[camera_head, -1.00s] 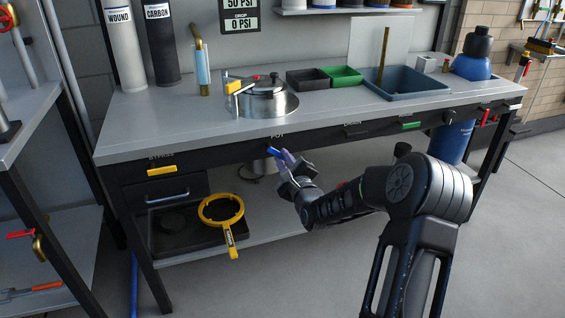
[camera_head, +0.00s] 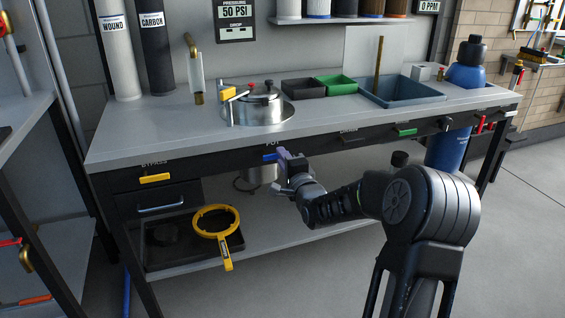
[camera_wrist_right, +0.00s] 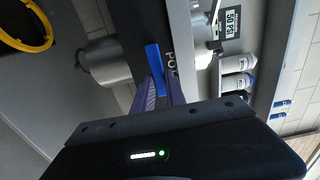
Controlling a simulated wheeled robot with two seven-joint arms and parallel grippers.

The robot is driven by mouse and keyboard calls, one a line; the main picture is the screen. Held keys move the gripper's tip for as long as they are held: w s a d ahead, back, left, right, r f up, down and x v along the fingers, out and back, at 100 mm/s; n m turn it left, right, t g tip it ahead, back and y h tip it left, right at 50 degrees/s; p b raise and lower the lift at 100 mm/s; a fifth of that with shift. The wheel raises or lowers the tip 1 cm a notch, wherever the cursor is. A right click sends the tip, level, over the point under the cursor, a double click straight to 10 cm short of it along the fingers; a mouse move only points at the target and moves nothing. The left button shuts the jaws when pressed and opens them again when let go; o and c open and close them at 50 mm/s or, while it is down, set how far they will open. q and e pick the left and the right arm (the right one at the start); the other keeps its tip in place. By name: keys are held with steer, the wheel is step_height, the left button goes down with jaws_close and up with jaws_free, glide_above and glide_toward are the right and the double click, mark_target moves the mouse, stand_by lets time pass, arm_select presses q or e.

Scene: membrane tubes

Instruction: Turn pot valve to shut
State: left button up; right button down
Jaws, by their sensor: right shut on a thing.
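The pot valve's blue handle (camera_head: 269,157) is on the dark front rail of the bench, just under the POT label (camera_head: 273,146). It looks roughly level, along the rail. My right gripper (camera_head: 281,157) is shut on this handle, hiding its right part. In the right wrist view the blue handle (camera_wrist_right: 154,62) sticks out from between the purple fingertips of the gripper (camera_wrist_right: 159,88), beside the partly hidden label. The silver pot (camera_head: 258,108) stands on the bench above. My left gripper is not in view.
A yellow bypass handle (camera_head: 155,178) and a green handle (camera_head: 406,132) are on the same rail. A yellow ring tool (camera_head: 228,240) lies in the dark tray below. A silver vessel (camera_head: 262,173) hangs under the bench behind my gripper. The floor in front is clear.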

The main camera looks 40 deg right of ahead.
stand_by(0.4)
steer(key=c, duration=1.4)
jaws_free()
steer(key=shift+o, duration=0.2)
steer(key=p+v, duration=0.1)
steer(key=v, duration=0.6)
steer(key=shift+s+a, duration=0.15)
steer(key=shift+s, duration=0.25)
steer(key=shift+n, duration=0.3)
